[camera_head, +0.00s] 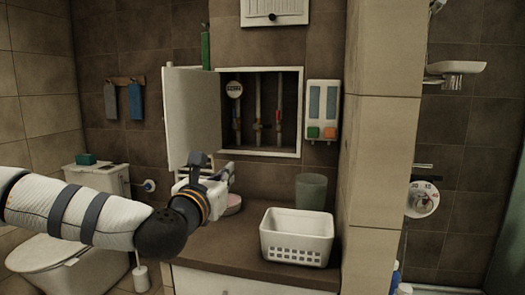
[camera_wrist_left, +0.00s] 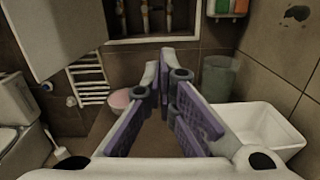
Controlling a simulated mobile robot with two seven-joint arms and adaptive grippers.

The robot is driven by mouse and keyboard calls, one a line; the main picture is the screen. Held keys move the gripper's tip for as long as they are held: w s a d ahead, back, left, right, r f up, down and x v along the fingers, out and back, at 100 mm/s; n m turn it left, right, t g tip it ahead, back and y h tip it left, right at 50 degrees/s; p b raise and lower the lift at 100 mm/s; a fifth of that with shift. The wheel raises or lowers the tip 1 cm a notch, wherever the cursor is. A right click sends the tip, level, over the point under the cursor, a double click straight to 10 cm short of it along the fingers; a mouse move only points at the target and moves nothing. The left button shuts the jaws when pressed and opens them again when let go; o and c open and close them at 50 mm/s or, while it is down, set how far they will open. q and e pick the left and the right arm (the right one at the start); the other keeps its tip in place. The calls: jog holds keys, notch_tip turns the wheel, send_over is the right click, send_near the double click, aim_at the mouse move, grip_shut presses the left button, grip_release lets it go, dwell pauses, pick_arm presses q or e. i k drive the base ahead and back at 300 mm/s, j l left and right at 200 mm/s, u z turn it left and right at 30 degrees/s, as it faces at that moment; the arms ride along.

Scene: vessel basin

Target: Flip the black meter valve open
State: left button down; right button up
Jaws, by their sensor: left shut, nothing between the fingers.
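An open wall cabinet (camera_head: 300,110) holds several upright pipes. The black valve is too small and dark to make out for sure. My left gripper (camera_head: 226,178) is in front of and below the cabinet, apart from the pipes. In the left wrist view its fingers (camera_wrist_left: 162,78) are together and empty, pointing toward the wall below the cabinet. The lower pipes (camera_wrist_left: 145,16) show at the top of that view; the meter is out of it. My right gripper is not in view.
The white cabinet door (camera_head: 190,115) stands open at the left. A white basket (camera_head: 297,237), a greenish cup (camera_head: 311,191) and a pink round item (camera_head: 233,204) are on the brown counter (camera_head: 215,245). A soap dispenser (camera_head: 322,108) hangs right of the cabinet.

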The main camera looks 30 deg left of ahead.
aim_at(256, 126)
jog(key=i+j, duration=0.15)
jog(key=i, duration=0.3)
jog(key=i+j, duration=0.15)
jog(key=i, duration=0.3)
